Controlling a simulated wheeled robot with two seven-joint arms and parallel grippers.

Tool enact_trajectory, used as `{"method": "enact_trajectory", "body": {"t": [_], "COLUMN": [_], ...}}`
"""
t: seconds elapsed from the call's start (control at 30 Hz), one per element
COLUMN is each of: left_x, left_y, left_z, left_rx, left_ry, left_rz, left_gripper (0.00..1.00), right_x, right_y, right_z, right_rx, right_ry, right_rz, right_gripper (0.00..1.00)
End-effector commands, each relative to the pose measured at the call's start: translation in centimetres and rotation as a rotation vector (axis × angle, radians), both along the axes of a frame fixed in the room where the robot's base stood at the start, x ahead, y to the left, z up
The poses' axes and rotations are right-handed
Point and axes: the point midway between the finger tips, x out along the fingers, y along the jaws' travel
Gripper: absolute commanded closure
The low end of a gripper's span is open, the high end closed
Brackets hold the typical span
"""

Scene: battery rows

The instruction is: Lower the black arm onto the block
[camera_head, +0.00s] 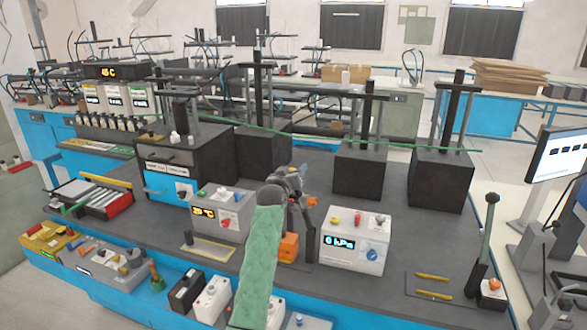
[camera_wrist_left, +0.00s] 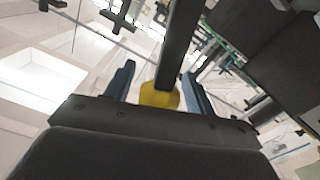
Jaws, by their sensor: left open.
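My left gripper (camera_head: 297,178) is over the middle of the table, at the end of my green arm. In the left wrist view its two fingers (camera_wrist_left: 163,88) are apart. A long black bar (camera_wrist_left: 182,40) shows there between and beyond the fingers, with a yellow piece (camera_wrist_left: 160,95) at its near end; I cannot tell whether the fingers touch either. In the head view an orange block (camera_head: 289,247) sits below the gripper, partly hidden by my arm. Which dark part there is the black arm is unclear. My right gripper is not in view.
A white pressure display box (camera_head: 355,240) stands to the right of the orange block, and a grey temperature display box (camera_head: 219,213) to its left. Large black blocks with posts (camera_head: 360,170) stand behind.

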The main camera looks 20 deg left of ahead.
Motion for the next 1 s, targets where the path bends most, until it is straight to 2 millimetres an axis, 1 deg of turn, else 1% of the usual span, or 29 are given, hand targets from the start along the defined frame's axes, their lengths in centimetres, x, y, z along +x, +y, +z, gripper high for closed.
{"method": "enact_trajectory", "body": {"t": [0.3, 0.33, 0.6, 0.87, 1.0], "left_x": [0.2, 0.2, 0.2, 0.5, 1.1], "left_y": [0.0, 0.0, 0.0, 0.2, 0.7], "left_z": [-0.1, -0.1, 0.0, -0.2, -0.4], "left_rx": [0.0, 0.0, 0.0, -0.008, -0.031], "left_ry": [0.001, 0.001, 0.001, 0.001, 0.001], "left_rz": [0.0, 0.0, 0.0, 0.0, -0.001], "left_gripper": [0.45, 0.47, 1.0, 1.0, 1.0], "right_x": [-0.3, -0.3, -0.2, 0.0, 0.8], "right_y": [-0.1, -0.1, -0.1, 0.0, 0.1], "right_z": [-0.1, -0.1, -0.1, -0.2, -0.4], "right_rx": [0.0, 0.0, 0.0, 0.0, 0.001], "right_ry": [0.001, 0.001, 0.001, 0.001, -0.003], "right_rz": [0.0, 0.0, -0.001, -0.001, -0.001], "right_gripper": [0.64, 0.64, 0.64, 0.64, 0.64]}}
